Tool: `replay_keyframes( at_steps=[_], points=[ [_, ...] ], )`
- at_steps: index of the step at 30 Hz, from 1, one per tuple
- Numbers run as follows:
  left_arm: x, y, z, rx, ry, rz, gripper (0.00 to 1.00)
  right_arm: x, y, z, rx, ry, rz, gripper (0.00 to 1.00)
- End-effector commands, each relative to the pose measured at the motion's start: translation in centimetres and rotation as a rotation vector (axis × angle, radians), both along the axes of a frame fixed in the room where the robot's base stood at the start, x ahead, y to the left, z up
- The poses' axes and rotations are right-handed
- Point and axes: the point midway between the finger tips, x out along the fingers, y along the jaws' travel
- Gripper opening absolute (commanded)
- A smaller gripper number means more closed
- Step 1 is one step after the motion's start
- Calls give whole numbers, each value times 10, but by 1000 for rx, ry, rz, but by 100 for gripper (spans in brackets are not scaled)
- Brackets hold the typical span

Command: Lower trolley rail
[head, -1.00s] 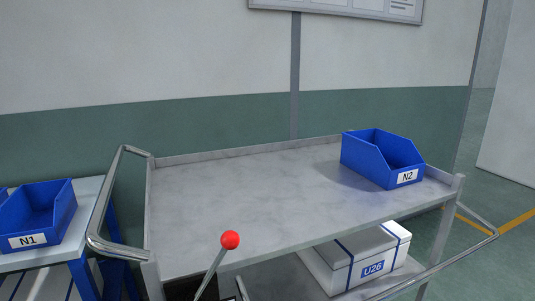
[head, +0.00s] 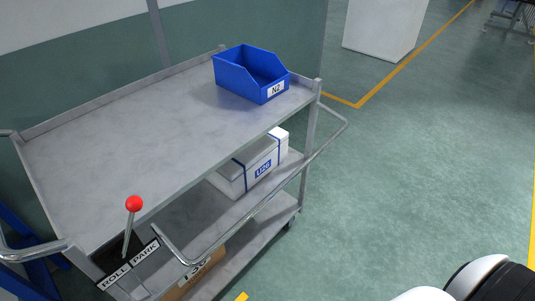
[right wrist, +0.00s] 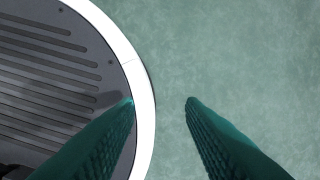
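The grey metal trolley (head: 130,150) stands at the left in the head view. Its rail (head: 262,195) is a metal tube along the near side, running from the near left corner to the right end, below the top shelf. A lever with a red knob (head: 134,203) stands upright at the near left corner, behind plates marked ROLL and PARK (head: 128,268). In the right wrist view my right gripper (right wrist: 160,101) is open, its two dark green fingers apart with only floor and part of my base beneath them. My left gripper is not in view.
A blue bin N2 (head: 250,75) sits on the top shelf. A white box U26 (head: 245,168) is on the shelf below, and a brown box (head: 190,280) on the lowest shelf. Green floor (head: 420,170) right of the trolley is clear, with yellow lines.

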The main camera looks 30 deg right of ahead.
Motion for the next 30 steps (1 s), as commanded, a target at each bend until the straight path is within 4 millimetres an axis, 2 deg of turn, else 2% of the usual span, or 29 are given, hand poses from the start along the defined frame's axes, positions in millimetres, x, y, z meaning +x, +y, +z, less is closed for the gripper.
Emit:
replay_keyframes(
  at_steps=[1,2,3,5,6,8,9,11,12,14,15,18,21,22,25,27,30],
  points=[
    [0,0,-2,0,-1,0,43,28,-5,9,-13,-71,43,36],
    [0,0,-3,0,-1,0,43,47,-8,17,-27,-119,78,36],
    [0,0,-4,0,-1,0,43,74,-12,30,-48,-191,129,36],
    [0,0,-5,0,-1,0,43,115,-21,56,-95,-303,212,36],
    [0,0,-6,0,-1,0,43,140,-27,75,-135,-377,269,36],
    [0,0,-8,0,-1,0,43,177,-36,109,-202,-488,353,36],
    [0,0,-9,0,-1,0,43,199,-42,134,-254,-557,406,36],
    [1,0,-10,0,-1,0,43,229,-50,175,-341,-661,486,36],
    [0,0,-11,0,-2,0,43,247,-55,205,-404,-727,539,36],
    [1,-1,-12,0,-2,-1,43,269,-61,251,-509,-822,613,36],
    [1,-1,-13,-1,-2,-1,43,281,-64,282,-580,-881,660,36],
    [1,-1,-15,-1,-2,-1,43,301,-68,355,-758,-1002,759,36],
    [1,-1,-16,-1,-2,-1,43,308,-68,412,-905,-1084,830,36],
    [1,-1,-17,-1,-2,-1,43,309,-68,426,-941,-1102,845,36],
    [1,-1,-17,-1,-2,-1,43,310,-66,456,-1024,-1142,878,36],
    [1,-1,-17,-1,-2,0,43,311,-65,467,-1053,-1155,889,36],
    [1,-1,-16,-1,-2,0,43,317,-65,471,-1064,-1159,893,36]
  ],
)
